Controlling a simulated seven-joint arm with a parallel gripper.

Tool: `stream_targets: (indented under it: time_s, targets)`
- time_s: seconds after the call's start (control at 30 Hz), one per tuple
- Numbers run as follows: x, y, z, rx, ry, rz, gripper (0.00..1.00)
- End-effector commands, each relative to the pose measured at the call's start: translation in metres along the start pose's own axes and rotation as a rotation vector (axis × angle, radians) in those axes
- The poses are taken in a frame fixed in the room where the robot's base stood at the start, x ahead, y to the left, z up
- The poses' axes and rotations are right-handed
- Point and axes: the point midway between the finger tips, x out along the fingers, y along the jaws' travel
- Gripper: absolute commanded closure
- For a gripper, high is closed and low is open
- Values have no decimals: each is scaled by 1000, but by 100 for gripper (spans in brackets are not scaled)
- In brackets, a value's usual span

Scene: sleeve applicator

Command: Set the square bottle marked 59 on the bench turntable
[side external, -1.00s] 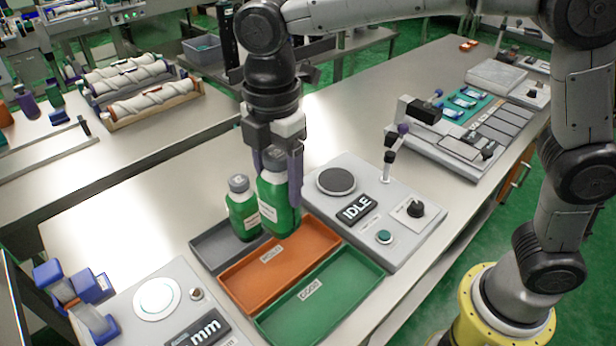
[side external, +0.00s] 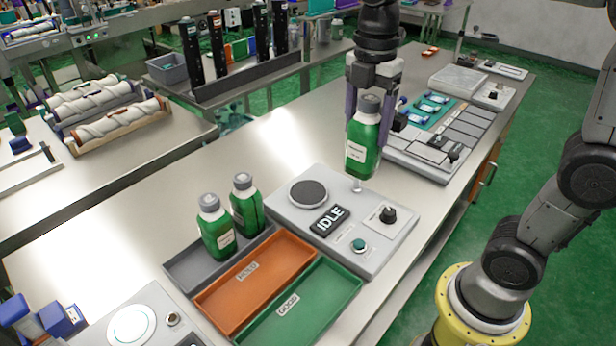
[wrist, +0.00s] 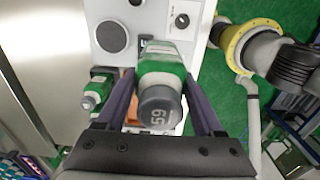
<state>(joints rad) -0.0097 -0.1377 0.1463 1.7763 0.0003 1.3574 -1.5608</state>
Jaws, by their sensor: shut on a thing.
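My gripper (side external: 367,95) is shut on a green square bottle (side external: 362,150) with a grey cap and a white label. It holds the bottle upright in the air, right of and above the back of the grey IDLE panel. In the wrist view the cap of this bottle (wrist: 160,108) reads 59, between the two purple fingers of my gripper (wrist: 160,82). The dark round disc, which looks like the turntable (side external: 309,193), is bare on the panel's left part. It also shows in the wrist view (wrist: 112,37), ahead and left of the bottle.
Two similar green bottles (side external: 216,228) (side external: 246,205) stand in the grey tray (side external: 186,268). The orange HOLD tray (side external: 262,275) and green GOOD tray (side external: 310,305) are empty. The panel carries an IDLE display (side external: 329,220), a knob (side external: 388,214) and a button (side external: 358,245). A white disc (side external: 132,325) is at front left.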

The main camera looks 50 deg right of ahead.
Motion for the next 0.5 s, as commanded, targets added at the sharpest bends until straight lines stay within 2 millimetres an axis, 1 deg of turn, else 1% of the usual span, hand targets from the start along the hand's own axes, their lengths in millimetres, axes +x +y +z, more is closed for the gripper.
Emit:
stream_targets:
  time_s: [0.03, 0.37, 0.5]
  targets:
    - [5, 10, 0, 1, 0, -2, 100]
    - [37, 83, -1, 0, 0, -1, 100]
    - [62, 103, -2, 0, 0, -2, 100]
